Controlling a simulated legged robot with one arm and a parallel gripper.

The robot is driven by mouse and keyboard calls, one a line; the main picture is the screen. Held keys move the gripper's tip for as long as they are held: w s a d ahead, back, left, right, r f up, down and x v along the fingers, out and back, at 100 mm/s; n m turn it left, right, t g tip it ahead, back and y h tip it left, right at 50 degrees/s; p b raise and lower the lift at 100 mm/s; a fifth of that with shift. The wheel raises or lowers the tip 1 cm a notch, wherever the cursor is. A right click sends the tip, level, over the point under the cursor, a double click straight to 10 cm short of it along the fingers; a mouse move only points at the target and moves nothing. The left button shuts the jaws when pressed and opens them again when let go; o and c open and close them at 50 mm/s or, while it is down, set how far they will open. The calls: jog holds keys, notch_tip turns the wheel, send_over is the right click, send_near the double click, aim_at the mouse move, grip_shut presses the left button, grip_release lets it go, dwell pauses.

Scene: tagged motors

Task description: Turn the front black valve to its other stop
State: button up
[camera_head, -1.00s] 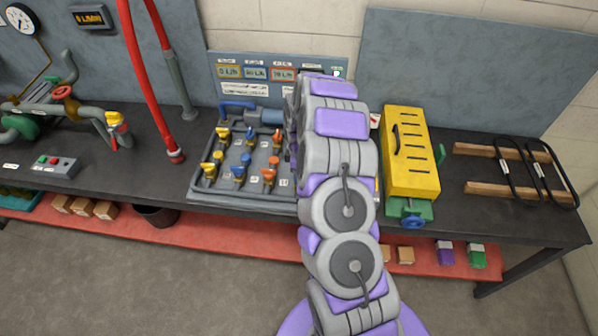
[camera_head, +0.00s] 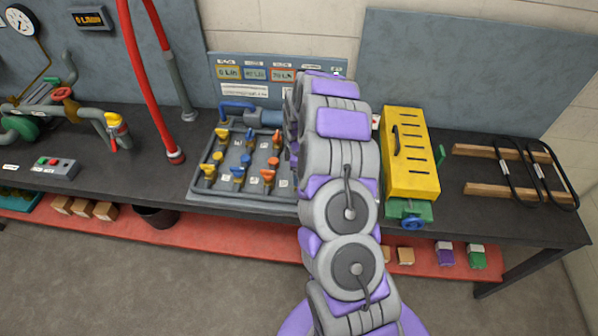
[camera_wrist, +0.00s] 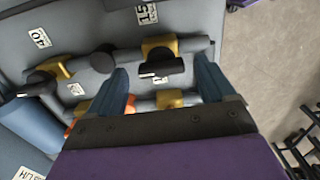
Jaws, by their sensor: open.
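In the wrist view, the front black valve (camera_wrist: 162,68) has a black bar handle on a yellow body, on a grey pipe near the panel edge by the floor. My gripper (camera_wrist: 161,72) is open, with one blue finger on each side of this handle. I cannot tell whether either finger touches it. A second black-handled valve (camera_wrist: 45,80) sits farther left, outside the fingers. In the head view, my arm hides the black valves and my gripper.
The valve panel (camera_head: 196,192) also carries yellow, blue and orange valves left of my arm. A yellow slotted box (camera_head: 410,165) stands close to its right. Black loops on wooden bars (camera_head: 510,190) lie farther right.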

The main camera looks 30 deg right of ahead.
notch_tip(320, 180, up, 16)
jog(key=p, duration=0.1)
jog(key=shift+w, duration=0.1)
dwell(0.5)
jog(key=s+a+r+m+b, duration=0.1)
jog(key=s+a+r+m, duration=0.1)
jog(key=s+a+r, duration=0.5)
jog(key=s+a+r+m, duration=0.25)
jog(key=s+a, duration=0.35)
jog(key=s, duration=0.3)
jog(key=s+a+m+g+b, duration=0.1)
jog(key=s+m, duration=0.2)
jog(key=s, duration=0.9)
jog(key=s+a+m+b, duration=0.1)
jog(key=s+m, duration=0.3)
jog(key=s, duration=0.8)
jog(key=shift+a+r+g, duration=0.25)
jog(key=shift+a+g, duration=0.15)
jog(key=shift+a, duration=0.4)
